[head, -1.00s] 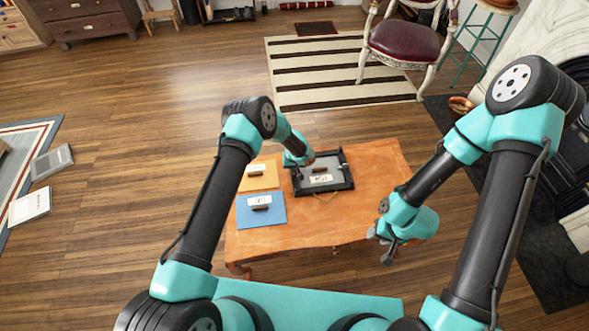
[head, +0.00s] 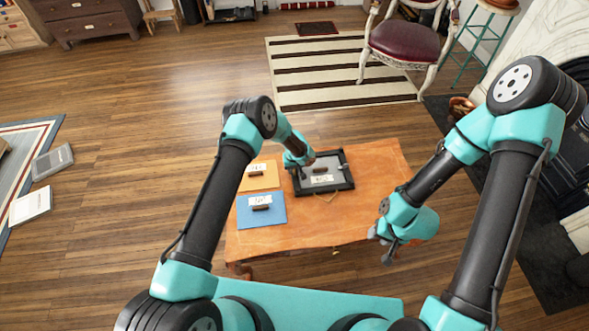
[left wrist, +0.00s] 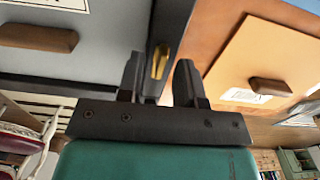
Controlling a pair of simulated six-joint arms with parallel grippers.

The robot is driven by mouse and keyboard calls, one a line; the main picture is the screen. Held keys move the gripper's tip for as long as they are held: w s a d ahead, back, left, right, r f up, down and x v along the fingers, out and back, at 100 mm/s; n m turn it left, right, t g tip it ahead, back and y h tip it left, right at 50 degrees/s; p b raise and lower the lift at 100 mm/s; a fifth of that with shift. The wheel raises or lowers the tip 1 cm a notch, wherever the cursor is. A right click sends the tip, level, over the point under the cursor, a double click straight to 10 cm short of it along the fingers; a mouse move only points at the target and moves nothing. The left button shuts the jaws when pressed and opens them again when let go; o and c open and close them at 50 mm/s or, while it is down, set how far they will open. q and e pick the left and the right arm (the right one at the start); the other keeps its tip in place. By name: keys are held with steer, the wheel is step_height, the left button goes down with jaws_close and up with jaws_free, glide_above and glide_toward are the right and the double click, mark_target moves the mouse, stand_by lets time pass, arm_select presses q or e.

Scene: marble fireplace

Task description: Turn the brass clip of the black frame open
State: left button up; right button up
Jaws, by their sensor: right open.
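The black frame (head: 350,183), with a grey back, a brown handle and a white label, lies on the wooden table in the head view. In the left wrist view its dark edge (left wrist: 172,22) runs down the middle, with the small brass clip (left wrist: 159,60) on it. My left gripper (left wrist: 158,82) is open, its two fingers apart on either side of the clip, with a gap visible. In the head view the left arm's end hides the clip and the frame's left edge. My right gripper (head: 388,250) is open and empty, near the table's front right.
An orange board (head: 262,181) and a blue board (head: 270,217), each with a brown handle and a label, lie left of the frame. The orange board also shows close to my left gripper in the left wrist view (left wrist: 245,55). The table's front (head: 310,232) is clear.

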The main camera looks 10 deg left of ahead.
mark_target(294, 170)
arm_select(q)
step_height(294, 170, up, 17)
steer(key=shift+r, duration=0.2)
stand_by(0.7)
stand_by(0.4)
steer(key=s+a+h, duration=0.1)
steer(key=s+a, duration=0.3)
steer(key=s, duration=0.7)
steer(key=s+a+f+m+h, duration=0.1)
steer(key=s+a, duration=0.4)
steer(key=s, duration=0.6)
steer(key=s+a+h, duration=0.1)
steer(key=s+a, duration=0.3)
steer(key=s, duration=0.7)
steer(key=shift+s+a+f+m+t+h, duration=0.2)
steer(key=shift+a+f+m+t+h, duration=0.1)
steer(key=shift+a+t+h, duration=0.1)
steer(key=shift+o, duration=0.5)
steer(key=shift+d, duration=0.1)
